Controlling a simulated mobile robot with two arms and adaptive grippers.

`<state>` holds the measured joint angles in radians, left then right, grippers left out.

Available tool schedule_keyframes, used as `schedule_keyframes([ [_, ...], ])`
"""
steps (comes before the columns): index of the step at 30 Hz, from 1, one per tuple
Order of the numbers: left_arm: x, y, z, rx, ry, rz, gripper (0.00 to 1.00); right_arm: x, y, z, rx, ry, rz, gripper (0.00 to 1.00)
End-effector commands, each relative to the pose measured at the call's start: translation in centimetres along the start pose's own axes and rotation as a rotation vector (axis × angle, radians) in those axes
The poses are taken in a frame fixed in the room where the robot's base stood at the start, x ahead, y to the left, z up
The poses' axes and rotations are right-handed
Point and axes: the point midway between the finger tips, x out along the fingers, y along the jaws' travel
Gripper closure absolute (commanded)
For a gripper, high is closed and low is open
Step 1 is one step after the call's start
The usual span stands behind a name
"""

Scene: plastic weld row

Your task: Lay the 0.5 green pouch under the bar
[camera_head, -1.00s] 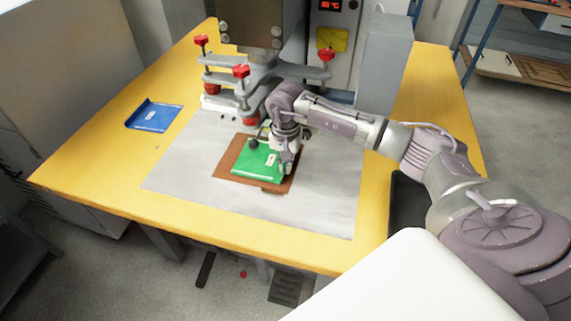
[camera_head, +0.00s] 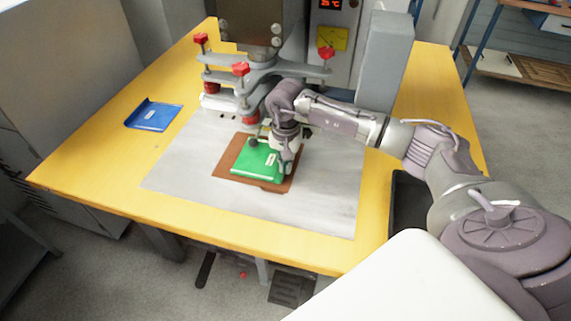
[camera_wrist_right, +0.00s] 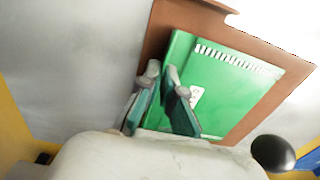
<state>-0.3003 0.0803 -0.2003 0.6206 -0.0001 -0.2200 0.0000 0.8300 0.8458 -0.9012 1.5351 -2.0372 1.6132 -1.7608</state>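The green pouch (camera_head: 255,160), with a small white label, lies on a brown board (camera_head: 225,155) on the grey mat in front of the press. In the wrist view the green pouch (camera_wrist_right: 225,85) shows a row of white marks along one edge. My right gripper (camera_head: 285,168) is at the pouch's right end. In the wrist view its fingertips (camera_wrist_right: 162,76) are close together at the pouch's edge, one over the green and one beside it. Whether they pinch the pouch is unclear. The bar is not clearly visible under the press (camera_head: 262,70). My left gripper is out of view.
A blue pouch (camera_head: 154,115) lies on the yellow table (camera_head: 90,160) at the left. The press has red knobs (camera_head: 241,69) and a black ball (camera_head: 253,142) close to the green pouch. The grey mat (camera_head: 300,210) is clear in front.

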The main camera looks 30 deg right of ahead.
Motion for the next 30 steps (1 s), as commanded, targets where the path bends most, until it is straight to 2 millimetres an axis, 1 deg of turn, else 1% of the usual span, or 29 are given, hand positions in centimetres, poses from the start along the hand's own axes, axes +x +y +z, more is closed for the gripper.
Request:
schedule_keyframes([
  [27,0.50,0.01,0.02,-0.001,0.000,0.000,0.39,0.18,-0.04,0.00,0.000,0.000,-0.001,1.00],
  [30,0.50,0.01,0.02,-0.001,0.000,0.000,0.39,0.19,-0.03,0.00,0.000,0.000,-0.001,0.81],
])
